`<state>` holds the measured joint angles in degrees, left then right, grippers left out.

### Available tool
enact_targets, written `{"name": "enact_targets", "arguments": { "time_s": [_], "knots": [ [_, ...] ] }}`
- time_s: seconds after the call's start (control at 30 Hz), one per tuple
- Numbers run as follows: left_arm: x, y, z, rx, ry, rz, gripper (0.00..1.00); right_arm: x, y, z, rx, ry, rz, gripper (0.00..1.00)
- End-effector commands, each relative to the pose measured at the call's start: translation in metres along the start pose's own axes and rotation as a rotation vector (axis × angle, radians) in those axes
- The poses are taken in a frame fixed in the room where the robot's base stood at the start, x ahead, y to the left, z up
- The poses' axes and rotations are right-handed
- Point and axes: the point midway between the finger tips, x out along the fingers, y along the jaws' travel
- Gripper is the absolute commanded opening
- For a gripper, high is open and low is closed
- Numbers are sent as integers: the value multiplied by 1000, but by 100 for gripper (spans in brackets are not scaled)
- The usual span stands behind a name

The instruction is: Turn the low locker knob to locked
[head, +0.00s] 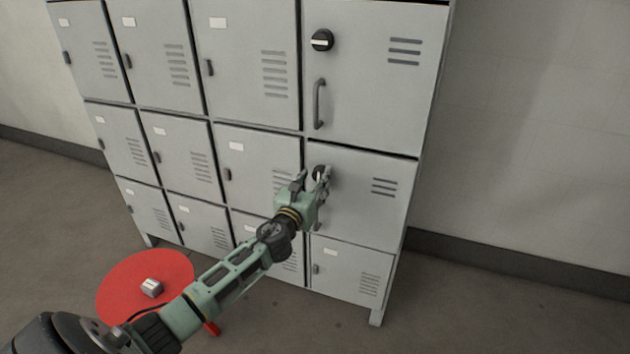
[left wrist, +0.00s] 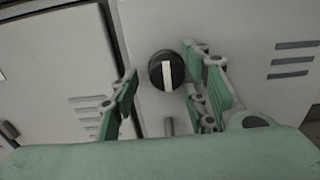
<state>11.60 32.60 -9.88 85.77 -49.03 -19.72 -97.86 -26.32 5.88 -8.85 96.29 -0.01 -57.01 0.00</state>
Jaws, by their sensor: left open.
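The low locker knob (left wrist: 166,70) is round and black with a white bar that stands nearly upright in the left wrist view. It is on the middle-row door (head: 365,205) of the right locker column. In the head view the low knob (head: 318,172) is partly hidden by my left gripper (head: 312,182). My left gripper is open, its fingers (left wrist: 165,98) on either side of the knob in the left wrist view, with gaps visible. I cannot tell whether any finger touches it. My right gripper is not in view.
An upper knob (head: 321,41) with a level white bar and a handle (head: 319,104) are on the door above. A red round stool (head: 135,275) bears a small grey box (head: 151,288) at the lower left. Floor right of the lockers is clear.

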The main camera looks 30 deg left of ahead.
Motion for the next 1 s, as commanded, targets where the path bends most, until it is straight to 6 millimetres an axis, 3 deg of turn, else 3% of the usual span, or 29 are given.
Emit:
{"name": "enact_targets", "arguments": {
  "time_s": [0.13, 0.4, 0.87, 1.0],
  "knots": [
    [10, -1, 0, -2, 0, -1, 42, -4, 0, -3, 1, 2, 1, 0],
    [11, 0, 0, -2, 1, -1, 42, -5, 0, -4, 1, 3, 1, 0],
    [11, 2, 0, -2, 1, 3, 3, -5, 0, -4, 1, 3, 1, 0],
    [11, 2, 0, -6, 1, 5, 3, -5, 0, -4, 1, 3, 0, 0]
  ]
}}
